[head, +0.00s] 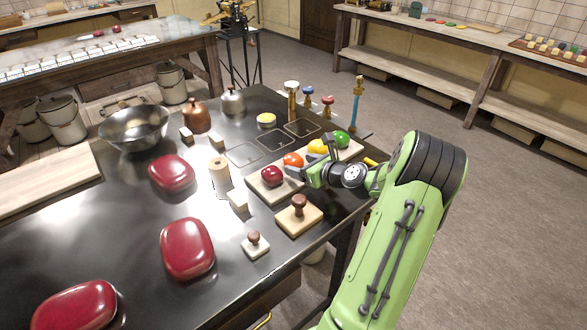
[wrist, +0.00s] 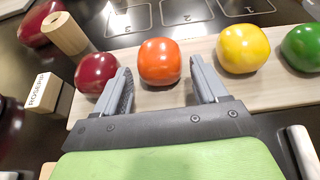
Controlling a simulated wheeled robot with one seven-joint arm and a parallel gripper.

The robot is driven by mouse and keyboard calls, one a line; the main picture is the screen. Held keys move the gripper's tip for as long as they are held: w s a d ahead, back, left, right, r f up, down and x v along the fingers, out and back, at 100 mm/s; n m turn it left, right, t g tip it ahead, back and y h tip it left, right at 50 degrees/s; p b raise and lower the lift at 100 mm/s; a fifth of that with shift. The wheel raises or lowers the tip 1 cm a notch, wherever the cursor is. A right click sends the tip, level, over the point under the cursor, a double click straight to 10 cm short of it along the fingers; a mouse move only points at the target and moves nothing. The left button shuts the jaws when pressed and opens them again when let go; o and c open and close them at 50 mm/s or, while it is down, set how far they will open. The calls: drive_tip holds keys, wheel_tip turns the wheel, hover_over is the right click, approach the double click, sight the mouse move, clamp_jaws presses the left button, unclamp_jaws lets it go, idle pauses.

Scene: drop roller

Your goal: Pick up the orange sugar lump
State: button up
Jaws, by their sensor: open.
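The orange sugar lump (wrist: 160,61) is a glossy rounded lump on a pale wooden board (wrist: 203,93), between a dark red lump (wrist: 97,72) and a yellow lump (wrist: 243,48). A green lump (wrist: 302,47) is at the right end of the row. In the head view the orange lump (head: 293,160) shows just left of my gripper. My gripper (wrist: 163,85) is open and empty, its two fingers pointing toward the orange lump, which shows beyond and between the fingertips. The left finger overlaps the red lump's edge in the wrist view; I cannot tell whether they touch.
Wooden stamps with knobs (head: 299,214) stand in front of the board. A wooden cylinder (head: 219,173) and a labelled block (wrist: 42,92) are to its left. Several large red lumps (head: 187,248) lie on the dark table (head: 130,255). A metal bowl (head: 134,127) is at the back left.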

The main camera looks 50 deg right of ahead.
sight(293, 162)
drive_tip(key=x, duration=0.2)
drive_tip(key=shift+w+f, duration=0.2)
drive_tip(key=shift+w, duration=0.1)
drive_tip(key=shift+s+r, duration=0.1)
